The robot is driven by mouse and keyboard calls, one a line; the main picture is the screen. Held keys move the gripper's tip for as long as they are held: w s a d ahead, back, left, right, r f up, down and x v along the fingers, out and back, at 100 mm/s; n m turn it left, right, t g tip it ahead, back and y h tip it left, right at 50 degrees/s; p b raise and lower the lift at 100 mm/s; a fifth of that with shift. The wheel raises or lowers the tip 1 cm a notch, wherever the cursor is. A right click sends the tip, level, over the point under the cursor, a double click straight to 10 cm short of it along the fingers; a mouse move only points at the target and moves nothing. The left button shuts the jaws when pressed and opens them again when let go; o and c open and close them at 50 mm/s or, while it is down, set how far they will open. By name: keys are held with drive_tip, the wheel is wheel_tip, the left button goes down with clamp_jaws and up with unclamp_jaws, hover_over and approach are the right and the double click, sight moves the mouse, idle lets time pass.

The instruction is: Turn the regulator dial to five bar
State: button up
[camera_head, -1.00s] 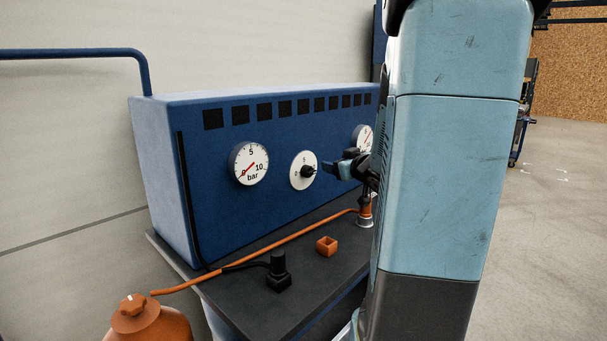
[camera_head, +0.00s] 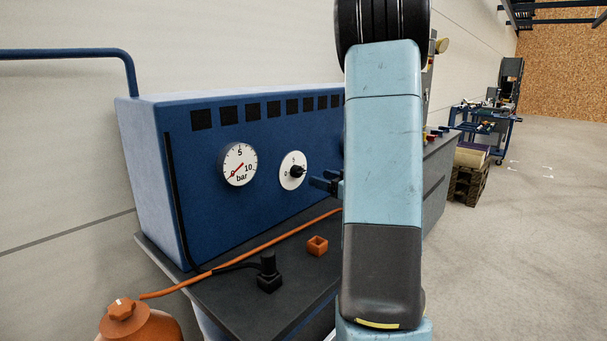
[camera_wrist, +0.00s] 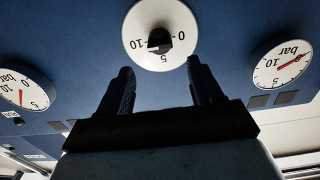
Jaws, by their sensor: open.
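The regulator dial is a white disc (camera_head: 287,180) with a black knob (camera_head: 297,171) on the blue panel, right of the left gauge. In the wrist view the dial (camera_wrist: 133,34) is upside down, with marks 0, 5 and 10 around the black knob (camera_wrist: 159,40). My gripper (camera_head: 318,182) is open and empty, just right of the dial and apart from the knob. In the wrist view its two fingers (camera_wrist: 159,82) point at the dial, below the knob. The left pressure gauge (camera_head: 239,164) has its red needle near 0 bar.
A blue compressor housing (camera_head: 165,130) stands on a dark bench. An orange bottle (camera_head: 140,326) is at lower left. Open floor lies right.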

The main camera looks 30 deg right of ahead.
sight(303, 172)
drive_tip(key=x, duration=0.8)
drive_tip(key=shift+w+a, duration=0.1)
drive_tip(key=shift+w, duration=0.15)
drive_tip(key=c, duration=1)
